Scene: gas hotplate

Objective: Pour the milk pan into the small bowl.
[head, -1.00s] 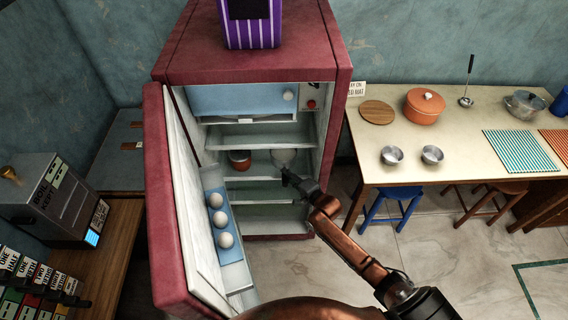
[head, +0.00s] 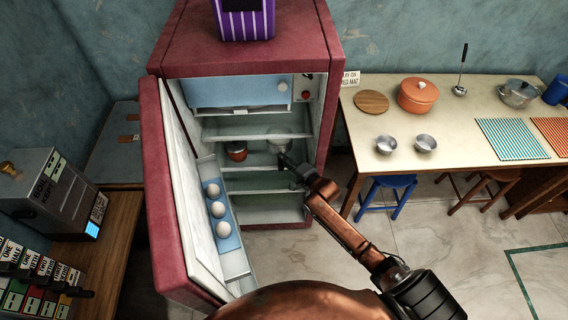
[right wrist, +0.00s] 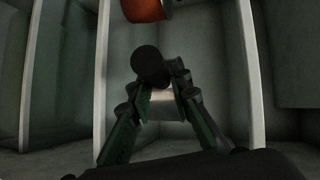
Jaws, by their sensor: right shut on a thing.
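My right gripper (head: 287,160) reaches into the open fridge and is shut on a pale grey pan (head: 279,142), seemingly the milk pan. In the right wrist view, the fingers (right wrist: 160,100) close around a dark, round-ended handle (right wrist: 151,66), with a light grey patch between them. The pan's contents are not visible. Two similar small metal bowls, a left one (head: 386,144) and a right one (head: 426,143), stand on the table at the right; I cannot tell which is the small bowl. My left gripper is not in view.
An orange-brown pot (head: 237,151) sits on the fridge shelf, left of the pan. The open fridge door (head: 172,200) holds several eggs. The table (head: 450,110) carries a lidded orange pot (head: 418,95), a round board (head: 371,102) and striped mats. Blue stool (head: 388,190) stands in front.

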